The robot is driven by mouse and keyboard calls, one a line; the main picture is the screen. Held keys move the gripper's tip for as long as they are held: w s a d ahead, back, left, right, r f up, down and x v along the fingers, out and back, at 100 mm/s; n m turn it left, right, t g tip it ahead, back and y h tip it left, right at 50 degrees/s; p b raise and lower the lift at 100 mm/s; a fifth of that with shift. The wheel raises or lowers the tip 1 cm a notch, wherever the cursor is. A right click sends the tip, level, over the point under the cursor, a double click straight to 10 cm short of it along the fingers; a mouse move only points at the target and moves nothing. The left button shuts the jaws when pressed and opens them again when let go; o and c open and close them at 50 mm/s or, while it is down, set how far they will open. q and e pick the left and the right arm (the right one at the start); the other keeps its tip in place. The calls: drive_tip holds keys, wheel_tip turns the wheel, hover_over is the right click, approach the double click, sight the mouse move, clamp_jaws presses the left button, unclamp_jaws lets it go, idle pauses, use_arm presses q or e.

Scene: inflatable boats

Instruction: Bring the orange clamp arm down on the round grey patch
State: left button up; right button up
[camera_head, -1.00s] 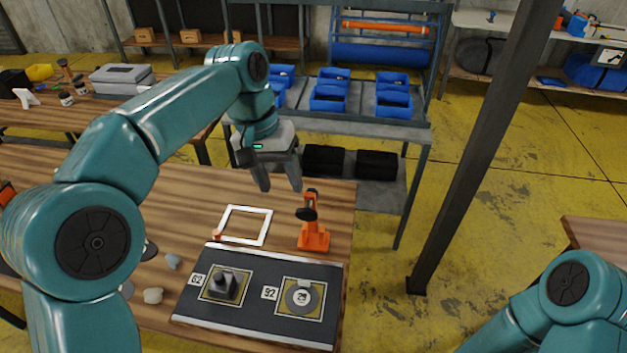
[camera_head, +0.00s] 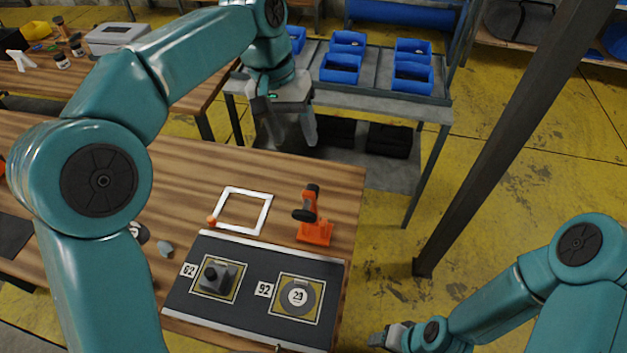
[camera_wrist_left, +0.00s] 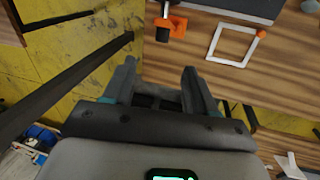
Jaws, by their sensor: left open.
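The orange clamp (camera_head: 314,230) stands at the table's right edge, its arm raised upright with a dark pad. It also shows at the top of the left wrist view (camera_wrist_left: 171,24). The round grey patch (camera_head: 297,310), with a white label on it, lies in the framed square marked 92 on the dark mat, in front of the clamp. My left gripper (camera_head: 293,138) is open and empty, beyond the clamp and apart from it; its spread fingers show in the left wrist view (camera_wrist_left: 158,78). My right gripper (camera_head: 392,338) is low at the bottom edge; its fingers are unclear.
A white square frame (camera_head: 240,210) lies left of the clamp. A dark post (camera_head: 500,150) stands to the right. A grey cart (camera_head: 390,108) with blue bins is behind.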

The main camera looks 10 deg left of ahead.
use_arm(q)
drive_tip(key=a+x, duration=0.1)
drive_tip(key=x, duration=0.2)
hover_over(310, 189)
drive_tip(key=a, duration=0.1)
drive_tip(key=a+x, duration=0.1)
drive_tip(key=x, duration=0.8)
drive_tip(key=a+p+x, duration=0.1)
drive_tip(key=x, duration=0.2)
drive_tip(key=shift+f, duration=0.15)
drive_tip(key=shift+s+d+f, duration=0.15)
drive_tip(key=shift+d+f, duration=0.15)
drive_tip(key=shift+f, duration=0.15)
drive_tip(key=shift+w+a+f, duration=0.15)
drive_tip(key=shift+w+a, duration=0.05)
drive_tip(key=shift+s+d, duration=0.1)
drive_tip(key=shift+d, duration=0.05)
clamp_jaws()
use_arm(e)
drive_tip(key=shift+w+a+r, duration=0.2)
drive_tip(key=shift+r, duration=0.3)
